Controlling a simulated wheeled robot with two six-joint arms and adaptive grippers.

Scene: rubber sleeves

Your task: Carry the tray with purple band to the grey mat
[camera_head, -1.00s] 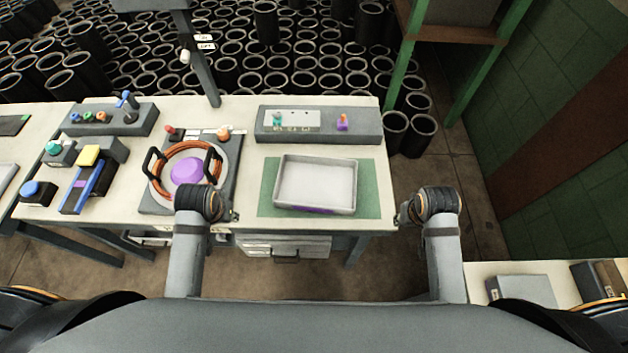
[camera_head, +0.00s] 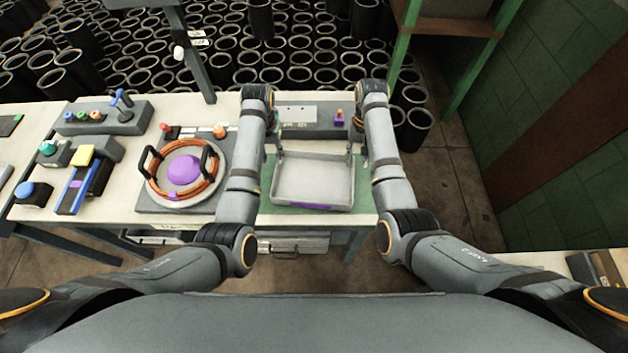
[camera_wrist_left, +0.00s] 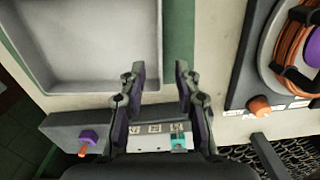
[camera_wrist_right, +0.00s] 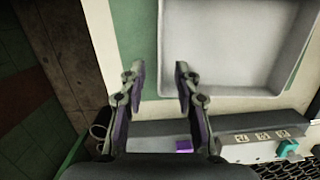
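The tray (camera_head: 313,181) is pale grey and empty, with a purple band (camera_head: 313,206) on its front wall. It sits on a green mat (camera_head: 353,200) on the workbench. My left gripper (camera_head: 279,153) is open by the tray's left wall; in the left wrist view its fingers (camera_wrist_left: 160,70) are either side of the rim line. My right gripper (camera_head: 363,156) is open by the right wall; in the right wrist view its fingers (camera_wrist_right: 161,70) also flank the rim line. Neither visibly grips it. I cannot make out a grey mat with certainty.
A round fixture with an orange coil (camera_head: 150,189) and purple centre stands left of the tray. A grey block (camera_head: 312,134) with small coloured parts lies behind it. A second table (camera_head: 535,260) at the right is mostly covered by my right arm.

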